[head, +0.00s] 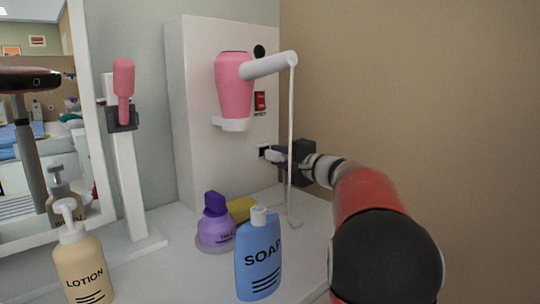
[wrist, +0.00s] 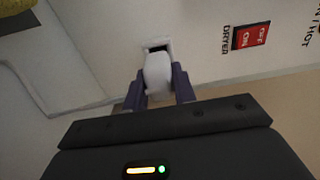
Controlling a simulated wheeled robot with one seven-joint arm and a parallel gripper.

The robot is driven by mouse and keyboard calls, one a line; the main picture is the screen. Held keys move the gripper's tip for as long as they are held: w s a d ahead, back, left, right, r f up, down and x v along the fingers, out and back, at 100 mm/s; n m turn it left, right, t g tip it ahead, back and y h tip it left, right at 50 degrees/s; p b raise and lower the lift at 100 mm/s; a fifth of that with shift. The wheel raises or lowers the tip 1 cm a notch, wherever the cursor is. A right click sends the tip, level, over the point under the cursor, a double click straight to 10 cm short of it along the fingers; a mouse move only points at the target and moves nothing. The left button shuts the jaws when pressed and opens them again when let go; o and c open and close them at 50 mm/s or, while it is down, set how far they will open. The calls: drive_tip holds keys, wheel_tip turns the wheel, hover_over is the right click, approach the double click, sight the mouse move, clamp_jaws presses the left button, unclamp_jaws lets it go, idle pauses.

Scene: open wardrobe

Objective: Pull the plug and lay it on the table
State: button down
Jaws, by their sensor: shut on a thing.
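The white plug (wrist: 158,76) is between the two purple fingers of my gripper (wrist: 157,84), which is shut on it. In the head view my gripper (head: 279,155) reaches in from the right to the white panel. The wall socket (wrist: 155,46) shows a dark opening just beyond the plug; I cannot tell whether the prongs are still inside. The socket also shows in the head view (head: 263,150). The pink hair dryer (head: 234,86) hangs above, and its white cord (head: 291,130) drops to the white table (head: 190,270).
A blue soap bottle (head: 258,258), a purple bottle (head: 215,225), a yellow sponge (head: 242,208) and a lotion bottle (head: 80,262) stand on the table. A red switch (wrist: 250,36) is right of the socket. A pink brush (head: 123,85) hangs on a stand at left. Some table between the bottles is clear.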

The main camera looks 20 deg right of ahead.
drive_tip(key=shift+s, duration=0.1)
idle(0.3)
drive_tip(key=shift+b+v, duration=1.2)
drive_tip(key=shift+v, duration=0.7)
